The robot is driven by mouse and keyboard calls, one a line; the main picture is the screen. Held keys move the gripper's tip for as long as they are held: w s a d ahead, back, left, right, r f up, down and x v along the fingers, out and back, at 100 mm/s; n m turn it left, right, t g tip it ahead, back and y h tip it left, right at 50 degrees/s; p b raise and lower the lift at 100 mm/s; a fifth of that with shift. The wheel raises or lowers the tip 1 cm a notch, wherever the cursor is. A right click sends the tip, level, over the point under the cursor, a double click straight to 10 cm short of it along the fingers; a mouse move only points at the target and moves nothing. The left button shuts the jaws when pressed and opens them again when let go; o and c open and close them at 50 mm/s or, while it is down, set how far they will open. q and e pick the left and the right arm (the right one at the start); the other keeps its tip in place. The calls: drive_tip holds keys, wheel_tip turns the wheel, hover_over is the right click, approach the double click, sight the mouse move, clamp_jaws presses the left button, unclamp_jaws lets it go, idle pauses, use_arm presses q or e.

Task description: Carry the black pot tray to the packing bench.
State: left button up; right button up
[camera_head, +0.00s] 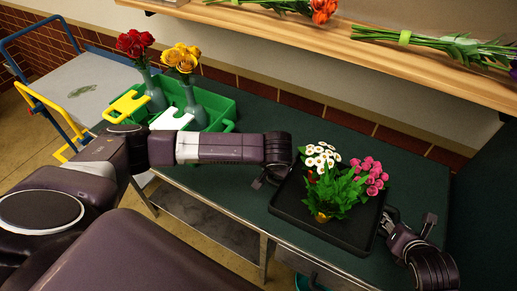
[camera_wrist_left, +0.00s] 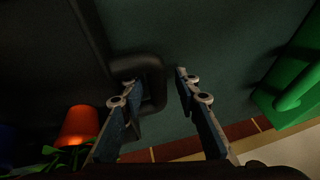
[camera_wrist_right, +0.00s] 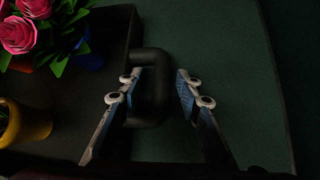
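The black pot tray (camera_head: 291,205) lies on the dark green bench top and holds potted white, pink and green-leaved plants (camera_head: 338,190). My left gripper (camera_head: 266,180) is at the tray's left side. In the left wrist view its fingers (camera_wrist_left: 156,88) are apart, with the bar of a black loop handle (camera_wrist_left: 157,95) between them. My right gripper (camera_head: 399,222) is at the tray's right side. In the right wrist view its fingers (camera_wrist_right: 157,85) are apart, with the other loop handle (camera_wrist_right: 152,58) between them. Whether either handle is touched cannot be told.
A green crate (camera_head: 221,106) with red roses (camera_head: 134,42) and yellow roses (camera_head: 181,57) in vases stands at the bench's left end. A blue-railed cart (camera_head: 85,88) is beyond it. A wooden shelf (camera_head: 350,44) with bouquets overhangs the back.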

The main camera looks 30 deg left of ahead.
use_arm(q)
drive_tip(key=shift+d, duration=0.15)
drive_tip(key=v, duration=1.1)
drive_tip(key=shift+s, duration=0.1)
use_arm(e)
drive_tip(key=shift+s, duration=0.1)
use_arm(q)
drive_tip(key=shift+s+r, duration=0.2)
drive_tip(key=shift+r, duration=0.2)
use_arm(e)
drive_tip(key=v, duration=1.2)
use_arm(q)
drive_tip(key=shift+f, duration=0.1)
use_arm(e)
drive_tip(key=shift+f, duration=0.15)
